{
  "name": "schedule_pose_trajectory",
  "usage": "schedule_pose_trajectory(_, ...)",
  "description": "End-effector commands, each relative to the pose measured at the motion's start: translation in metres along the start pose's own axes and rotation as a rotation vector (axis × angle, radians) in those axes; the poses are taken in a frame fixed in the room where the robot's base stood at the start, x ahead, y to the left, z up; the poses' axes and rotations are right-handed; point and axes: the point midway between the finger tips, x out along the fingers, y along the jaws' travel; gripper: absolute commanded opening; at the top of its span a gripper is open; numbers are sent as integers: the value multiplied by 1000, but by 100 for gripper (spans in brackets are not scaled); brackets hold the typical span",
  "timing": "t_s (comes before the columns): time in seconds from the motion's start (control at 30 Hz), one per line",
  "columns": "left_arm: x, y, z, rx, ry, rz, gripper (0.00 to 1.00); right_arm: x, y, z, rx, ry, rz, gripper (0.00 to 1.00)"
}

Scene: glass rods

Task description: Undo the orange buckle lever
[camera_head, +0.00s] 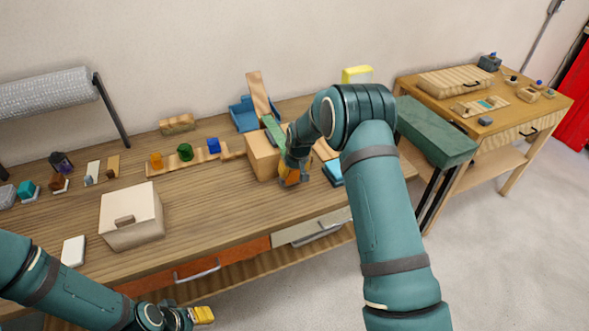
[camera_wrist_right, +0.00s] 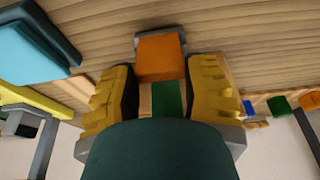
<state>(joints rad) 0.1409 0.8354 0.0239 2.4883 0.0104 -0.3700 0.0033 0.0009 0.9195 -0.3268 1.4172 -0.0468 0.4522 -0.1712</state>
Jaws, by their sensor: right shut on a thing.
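The orange buckle lever (camera_wrist_right: 161,57) shows in the right wrist view between the yellow fingers of my right gripper (camera_wrist_right: 160,82). A green strap (camera_wrist_right: 168,98) and pale wood lie just below it in that view. In the head view the green strap (camera_head: 272,130) runs over a wooden box (camera_head: 260,156). My right gripper (camera_head: 291,181) is at the box's right front side, shut on the lever, which it and my wrist mostly hide there. My left gripper (camera_head: 203,315) is low in front of the bench, away from the box; its opening is not clear.
The workbench (camera_head: 210,207) holds a white box (camera_head: 130,217) at left and a wooden strip with coloured pieces (camera_head: 185,152). A blue tray (camera_head: 243,114) stands behind the wooden box. A light-blue item (camera_head: 333,172) lies close right of my right gripper. Bare bench top lies in front.

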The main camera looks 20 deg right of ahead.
Motion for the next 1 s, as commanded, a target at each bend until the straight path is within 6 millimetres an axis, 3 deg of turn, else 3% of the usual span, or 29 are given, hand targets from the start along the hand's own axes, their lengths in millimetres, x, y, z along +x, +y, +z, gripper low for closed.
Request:
schedule_pose_trajectory(0.53, -2, 0, 0, 0, -1, 0, 47, 4, -1, 2, -1, -36, -2, 12)
schedule_pose_trajectory(0.57, -2, 0, 0, 0, -1, 0, 47, 4, -1, 2, -1, -36, -2, 57)
schedule_pose_trajectory(0.63, -2, 0, 0, 0, 0, 0, 47, 4, -1, 2, -1, -36, -1, 82)
schedule_pose_trajectory(1.0, -2, 0, 0, -1, -1, 0, 47, -1, 0, 0, -1, -29, -1, 83)
